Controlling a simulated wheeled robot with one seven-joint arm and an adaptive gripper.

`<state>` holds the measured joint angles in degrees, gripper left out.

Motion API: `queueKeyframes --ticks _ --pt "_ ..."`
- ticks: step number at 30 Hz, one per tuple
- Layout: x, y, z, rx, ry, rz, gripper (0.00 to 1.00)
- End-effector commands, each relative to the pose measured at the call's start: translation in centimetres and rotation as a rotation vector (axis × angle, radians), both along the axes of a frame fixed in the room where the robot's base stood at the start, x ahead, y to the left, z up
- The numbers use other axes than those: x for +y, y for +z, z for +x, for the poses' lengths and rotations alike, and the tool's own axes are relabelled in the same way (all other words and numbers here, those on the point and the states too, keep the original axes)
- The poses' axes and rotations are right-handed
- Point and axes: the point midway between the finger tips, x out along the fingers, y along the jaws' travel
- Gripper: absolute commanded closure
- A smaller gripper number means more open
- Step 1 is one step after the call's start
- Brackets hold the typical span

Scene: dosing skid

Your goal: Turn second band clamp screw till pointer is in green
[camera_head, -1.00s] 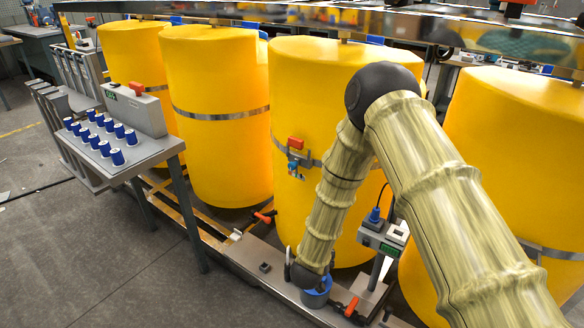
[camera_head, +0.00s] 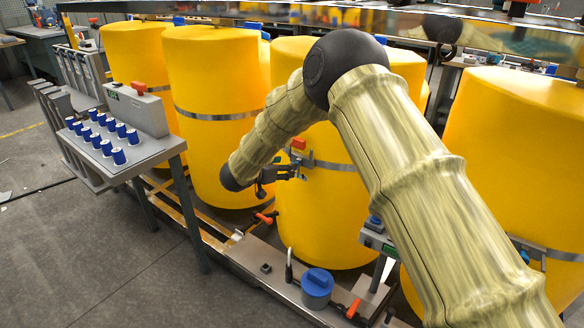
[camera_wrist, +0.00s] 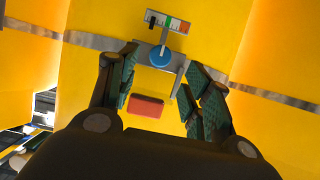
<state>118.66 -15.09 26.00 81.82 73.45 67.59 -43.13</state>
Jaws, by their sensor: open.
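A band clamp (camera_head: 298,150) with a red block sits on the metal band of a yellow tank (camera_head: 325,215). In the wrist view the clamp shows a round blue screw head (camera_wrist: 160,57), a red block (camera_wrist: 145,106) and a small scale (camera_wrist: 170,24) with white, green and red-orange parts. A dark mark that looks like the pointer (camera_wrist: 152,20) lies at the scale's left end, outside the green. My gripper (camera_head: 286,173) is open in front of the clamp; in the wrist view its fingers (camera_wrist: 160,66) stand either side of the blue head. I cannot tell whether they touch it.
Several yellow tanks stand in a row, close on both sides. A blue-lidded pot (camera_head: 317,285) and red-handled valves (camera_head: 265,218) are on the skid below. A grey side table (camera_head: 155,150) holds several blue caps. A metal beam (camera_head: 240,12) runs above.

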Motion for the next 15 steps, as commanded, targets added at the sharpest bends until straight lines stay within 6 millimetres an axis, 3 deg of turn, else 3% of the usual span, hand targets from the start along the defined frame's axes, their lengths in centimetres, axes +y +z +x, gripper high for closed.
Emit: queueKeyframes --ticks 9,15 --pt "-2.5 -1.8 3.4 0.0 -0.001 0.0 0.51" --pt "-3.1 -2.2 4.2 0.001 0.001 0.0 0.51"
